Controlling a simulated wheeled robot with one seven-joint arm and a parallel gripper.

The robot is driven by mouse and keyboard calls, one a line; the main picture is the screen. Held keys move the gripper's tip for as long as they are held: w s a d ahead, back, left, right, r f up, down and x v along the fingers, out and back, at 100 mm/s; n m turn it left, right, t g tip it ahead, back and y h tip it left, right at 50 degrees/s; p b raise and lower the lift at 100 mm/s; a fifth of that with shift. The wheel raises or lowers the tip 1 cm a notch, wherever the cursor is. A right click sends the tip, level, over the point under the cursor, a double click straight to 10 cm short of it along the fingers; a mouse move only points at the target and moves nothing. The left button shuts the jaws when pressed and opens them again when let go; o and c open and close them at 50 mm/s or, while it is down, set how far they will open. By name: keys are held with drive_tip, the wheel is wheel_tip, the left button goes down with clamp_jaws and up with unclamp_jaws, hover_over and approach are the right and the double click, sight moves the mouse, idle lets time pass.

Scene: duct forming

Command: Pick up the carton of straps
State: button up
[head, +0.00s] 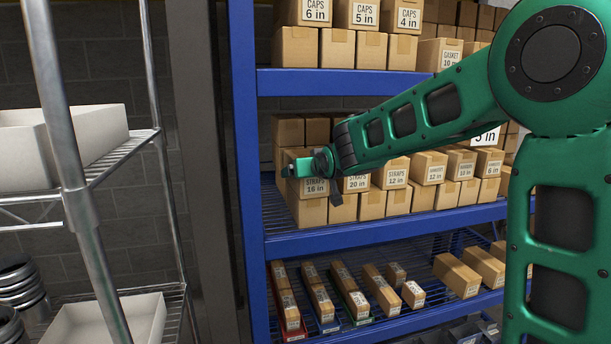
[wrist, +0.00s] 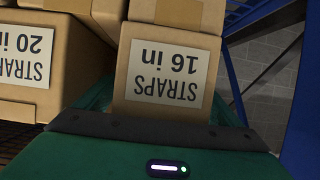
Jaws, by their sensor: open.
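The strap cartons are brown boxes with white labels on the middle shelf. The "STRAPS 16 in" carton (head: 314,210) is at the left end of the front row, partly hidden by my gripper (head: 308,167). In the wrist view the same carton (wrist: 122,95) fills the middle, its label upside down. My gripper (wrist: 163,112) is open, with its green fingers to either side of this carton's near end. I cannot tell whether the fingers touch it. The "STRAPS 20 in" carton (wrist: 22,85) stands beside it; it also shows in the head view (head: 356,170).
The blue rack's upright (head: 247,150) stands close left of the cartons. A blue shelf beam (head: 345,82) runs above, and another (head: 380,232) below. More cartons crowd the right and back. A wire rack with a white bin (head: 60,150) stands at far left.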

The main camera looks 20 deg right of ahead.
drive_tip(key=c, duration=1.4)
